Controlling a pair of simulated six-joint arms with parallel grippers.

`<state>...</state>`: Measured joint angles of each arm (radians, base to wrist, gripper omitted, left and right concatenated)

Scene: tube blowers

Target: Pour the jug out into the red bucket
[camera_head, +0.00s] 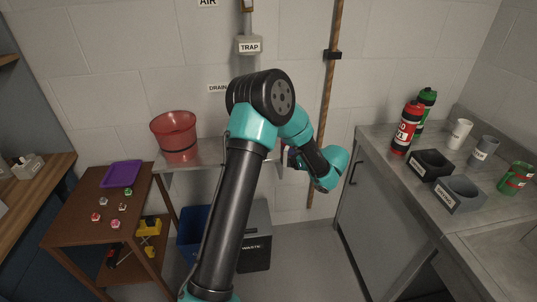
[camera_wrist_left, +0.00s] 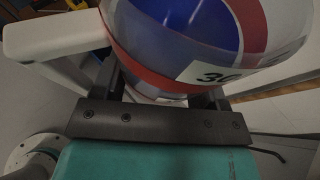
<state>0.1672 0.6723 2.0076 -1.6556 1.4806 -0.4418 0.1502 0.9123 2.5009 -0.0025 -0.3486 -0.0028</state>
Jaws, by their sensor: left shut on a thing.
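The red bucket (camera_head: 173,130) is a translucent tub standing upright on a narrow metal shelf (camera_head: 212,157) against the wall, left of my left arm. In the left wrist view my left gripper (camera_wrist_left: 163,97) is shut on a rounded vessel, apparently the jug (camera_wrist_left: 185,35), with blue and red areas, a clear side and a white label with partly cut-off figures. Its rim and what is inside are unclear. In the head view my left arm hides most of this gripper and its load, right of the bucket. My right gripper is not in view.
A brown cart (camera_head: 85,215) with a purple tray (camera_head: 122,173) and small knobs stands at left. A blue bin (camera_head: 192,232) and a grey waste bin (camera_head: 256,247) stand below the shelf. The right counter (camera_head: 385,150) carries bottles, cups and dark holders. A copper pipe (camera_head: 331,100) runs down the wall.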

